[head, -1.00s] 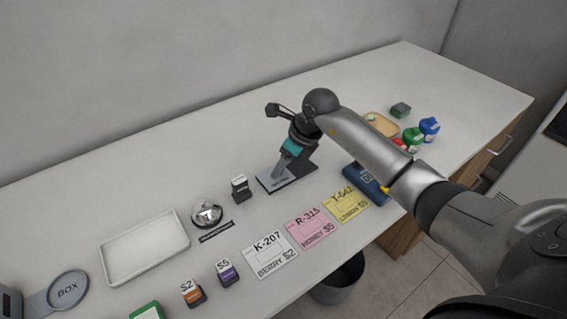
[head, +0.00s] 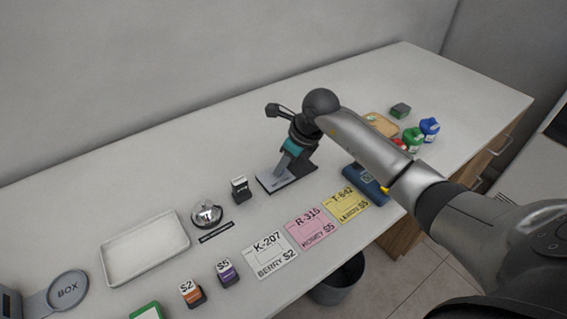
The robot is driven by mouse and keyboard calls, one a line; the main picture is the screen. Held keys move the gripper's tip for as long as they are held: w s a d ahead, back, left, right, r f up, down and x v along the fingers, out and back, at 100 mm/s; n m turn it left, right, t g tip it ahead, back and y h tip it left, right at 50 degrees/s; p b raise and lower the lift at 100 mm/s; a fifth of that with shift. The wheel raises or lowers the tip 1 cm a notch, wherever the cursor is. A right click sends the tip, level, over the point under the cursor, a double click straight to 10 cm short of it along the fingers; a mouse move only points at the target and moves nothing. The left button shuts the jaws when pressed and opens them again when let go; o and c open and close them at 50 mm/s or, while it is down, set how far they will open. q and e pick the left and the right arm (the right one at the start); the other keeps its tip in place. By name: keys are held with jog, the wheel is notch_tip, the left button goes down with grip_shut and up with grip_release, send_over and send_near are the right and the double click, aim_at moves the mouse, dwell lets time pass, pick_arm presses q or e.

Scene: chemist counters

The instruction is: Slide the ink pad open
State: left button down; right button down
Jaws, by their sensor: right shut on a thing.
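The ink pad (head: 272,184) is a flat dark case with a grey top, lying on the counter right of the small black stamp. My right gripper (head: 282,167) reaches down onto it from above and is shut on part of it. The fingers and wrist hide much of the pad's far side, so I cannot tell how far it is open. My left gripper is not in view.
A black stamp (head: 240,189) and a silver bell (head: 207,213) stand left of the pad. A white tray (head: 146,247) is at left. A blue device (head: 366,184) and bottles (head: 429,128) are at right.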

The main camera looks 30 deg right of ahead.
dwell(0.7)
jog(key=d, duration=0.2)
jog(key=d+b, duration=0.1)
jog(key=d, duration=0.1)
jog(key=d+b, duration=0.1)
jog(key=d, duration=0.1)
jog(key=shift+w+f, duration=0.15)
jog(key=shift+w, duration=0.25)
jog(key=shift+d+b, duration=0.3)
jog(key=shift+d, duration=0.15)
jog(key=c, duration=0.7)
grip_release()
